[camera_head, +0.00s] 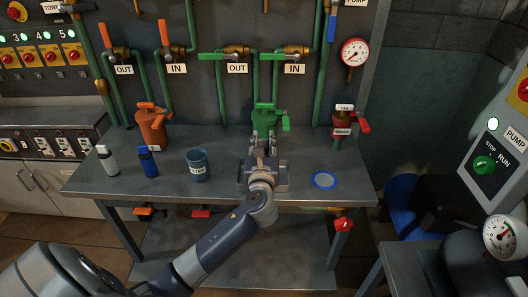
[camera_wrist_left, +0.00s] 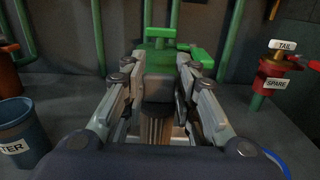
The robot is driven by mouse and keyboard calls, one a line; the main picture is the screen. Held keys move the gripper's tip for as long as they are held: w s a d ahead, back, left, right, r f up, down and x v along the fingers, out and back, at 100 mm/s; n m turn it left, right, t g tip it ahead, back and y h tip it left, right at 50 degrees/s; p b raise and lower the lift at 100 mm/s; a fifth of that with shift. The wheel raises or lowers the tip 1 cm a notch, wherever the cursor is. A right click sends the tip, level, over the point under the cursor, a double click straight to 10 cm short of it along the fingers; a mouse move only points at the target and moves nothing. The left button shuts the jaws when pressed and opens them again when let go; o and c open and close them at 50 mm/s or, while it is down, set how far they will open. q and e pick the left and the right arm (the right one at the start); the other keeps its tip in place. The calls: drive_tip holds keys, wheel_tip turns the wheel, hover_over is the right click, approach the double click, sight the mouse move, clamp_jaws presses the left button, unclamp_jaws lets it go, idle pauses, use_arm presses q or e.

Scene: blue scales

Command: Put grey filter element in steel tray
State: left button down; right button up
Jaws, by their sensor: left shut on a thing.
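My left gripper (camera_head: 263,141) reaches over the bench in front of the green housing. In the left wrist view its fingers (camera_wrist_left: 157,72) are closed around a grey block-like top with a ribbed, pleated body (camera_wrist_left: 155,128) below, which looks like the grey filter element. The fingers and palm hide much of it, and the head view does not show it clearly. The green housing (camera_head: 265,116) stands just beyond the fingertips. I cannot make out a steel tray for certain. My right gripper is not in view.
On the bench (camera_head: 225,157) stand a white bottle (camera_head: 107,161), a blue bottle (camera_head: 147,162), a blue-grey cup (camera_head: 198,166), an orange housing (camera_head: 151,124) and a red valve fitting (camera_head: 343,124). Green pipes line the wall behind. The right front of the bench is clear.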

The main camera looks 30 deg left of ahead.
use_arm(q)
drive_tip(key=shift+w+f+b, duration=0.15)
drive_tip(key=shift+f+b, duration=0.15)
drive_tip(key=shift+f, duration=1.55)
drive_tip(key=c, duration=1.3)
unclamp_jaws()
drive_tip(key=shift+f, duration=0.1)
